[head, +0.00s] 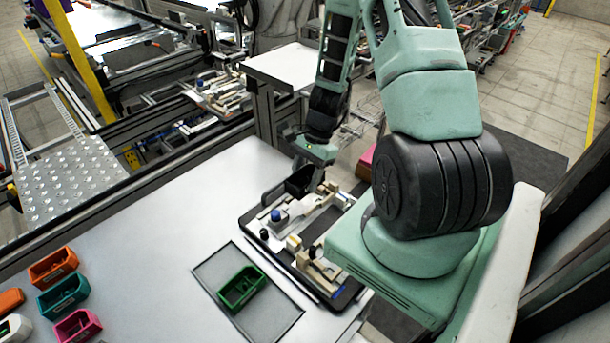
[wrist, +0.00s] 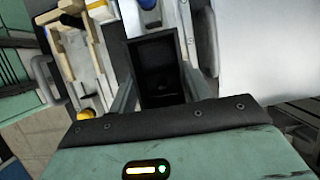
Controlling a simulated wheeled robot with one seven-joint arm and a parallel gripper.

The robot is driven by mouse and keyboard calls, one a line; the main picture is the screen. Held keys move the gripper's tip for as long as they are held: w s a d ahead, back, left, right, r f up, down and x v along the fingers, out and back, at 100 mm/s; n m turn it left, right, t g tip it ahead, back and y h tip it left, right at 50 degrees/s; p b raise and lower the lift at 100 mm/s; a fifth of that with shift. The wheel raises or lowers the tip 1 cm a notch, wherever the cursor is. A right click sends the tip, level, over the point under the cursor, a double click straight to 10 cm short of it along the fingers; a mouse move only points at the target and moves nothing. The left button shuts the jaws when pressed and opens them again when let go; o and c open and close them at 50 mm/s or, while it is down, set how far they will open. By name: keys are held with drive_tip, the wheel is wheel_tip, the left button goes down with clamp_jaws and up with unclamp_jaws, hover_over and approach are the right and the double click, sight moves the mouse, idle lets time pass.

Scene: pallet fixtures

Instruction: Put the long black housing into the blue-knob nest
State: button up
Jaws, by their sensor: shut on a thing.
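My gripper (head: 312,160) is shut on the long black housing (head: 300,184) at the far end of the fixture pallet (head: 250,232). In the wrist view the housing (wrist: 157,62) shows as an open dark box between the two fingers of my gripper (wrist: 157,82). The blue knob (head: 279,215) stands on the pallet, nearer the head camera than the housing. A blue-and-white piece, seemingly this knob (wrist: 147,5), shows at the top edge of the wrist view. The housing appears held above the pallet; the exact gap is unclear. The nest floor cannot be made out.
A green housing (head: 241,287) lies on a grey mat (head: 205,273) left of the pallet. Orange (head: 53,266), teal (head: 63,296) and pink (head: 78,325) housings stand at the table's left. Other fixture blocks (head: 318,268) rise from the pallet's near end. The white table (head: 170,220) between is clear.

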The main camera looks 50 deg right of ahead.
drive_tip(key=shift+f, duration=0.1)
drive_tip(key=shift+f+b, duration=1.75)
drive_tip(key=shift+f, duration=0.3)
drive_tip(key=shift+f+b, duration=0.35)
drive_tip(key=shift+f+b, duration=0.4)
drive_tip(key=shift+f, duration=0.1)
drive_tip(key=o, duration=1.1)
drive_tip(key=shift+r, duration=0.1)
drive_tip(key=b+v, duration=0.1)
drive_tip(key=v, duration=1.6)
drive_tip(key=shift+s+r+b, duration=0.1)
drive_tip(key=shift+r+b, duration=0.05)
drive_tip(key=shift+b, duration=0.15)
